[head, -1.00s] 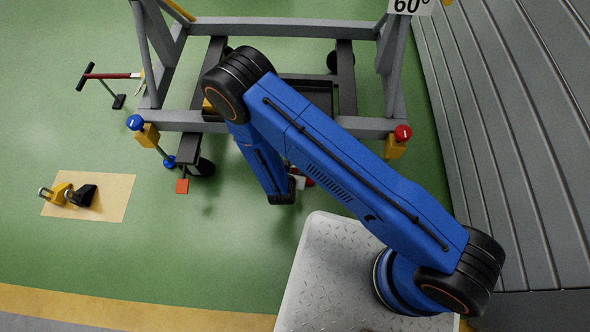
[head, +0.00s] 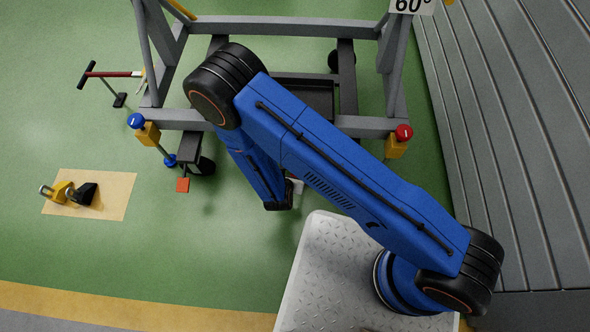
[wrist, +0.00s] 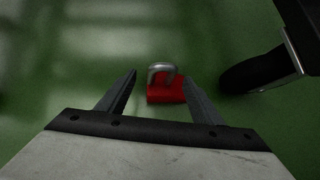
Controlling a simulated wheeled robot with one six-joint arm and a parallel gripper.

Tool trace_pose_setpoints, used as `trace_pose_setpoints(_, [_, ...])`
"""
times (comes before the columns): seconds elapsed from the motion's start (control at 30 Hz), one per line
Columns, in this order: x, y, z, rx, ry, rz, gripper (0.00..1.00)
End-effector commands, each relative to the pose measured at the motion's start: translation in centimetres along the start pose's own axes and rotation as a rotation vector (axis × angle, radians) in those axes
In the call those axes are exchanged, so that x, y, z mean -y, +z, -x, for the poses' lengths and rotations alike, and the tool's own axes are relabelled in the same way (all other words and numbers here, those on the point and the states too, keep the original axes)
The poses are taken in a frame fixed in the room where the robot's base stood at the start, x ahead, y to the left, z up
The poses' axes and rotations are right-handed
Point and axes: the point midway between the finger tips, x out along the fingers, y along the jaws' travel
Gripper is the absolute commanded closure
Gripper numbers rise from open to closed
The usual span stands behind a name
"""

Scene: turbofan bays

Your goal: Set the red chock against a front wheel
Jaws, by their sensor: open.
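The red chock (wrist: 166,90) with a grey metal loop handle (wrist: 161,72) shows in the wrist view, just ahead of and between the fingers of my gripper (wrist: 160,88). My gripper is open, and the right finger overlaps the chock's right edge in the picture. I cannot tell whether they touch. A dark wheel (wrist: 252,72) in a metal fork is to the right of the chock, with a green gap between them. In the head view a front wheel (head: 204,167) stands under the left of the grey frame; my arm hides the chock there.
The grey wheeled stand (head: 185,120) spans the back. A tan mat (head: 112,205) with yellow and black chocks (head: 62,192) lies left. A grey slatted wall (head: 520,150) bounds the right. Green floor is clear at front left.

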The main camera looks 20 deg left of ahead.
Motion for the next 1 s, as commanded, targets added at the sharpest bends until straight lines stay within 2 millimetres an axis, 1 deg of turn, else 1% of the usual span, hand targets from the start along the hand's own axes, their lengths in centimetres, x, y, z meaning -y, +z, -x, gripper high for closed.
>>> trace_pose_setpoints(0.03, [-0.1,0.0,1.2,0.0,0.003,0.001,0.4])
trace_pose_setpoints(0.2, [0.0,0.0,4.1,-0.001,0.002,0.001,0.4])
trace_pose_setpoints(0.3, [-0.1,0.0,5.4,-0.001,0.001,0.0,0.4])
trace_pose_setpoints(0.4, [0.0,0.0,6.2,0.0,0.001,0.0,0.4])
trace_pose_setpoints(0.57, [0.1,0.0,6.7,-0.001,-0.001,-0.001,0.4])
trace_pose_setpoints(1.0, [0.1,0.0,6.8,-0.001,-0.001,-0.001,0.4])
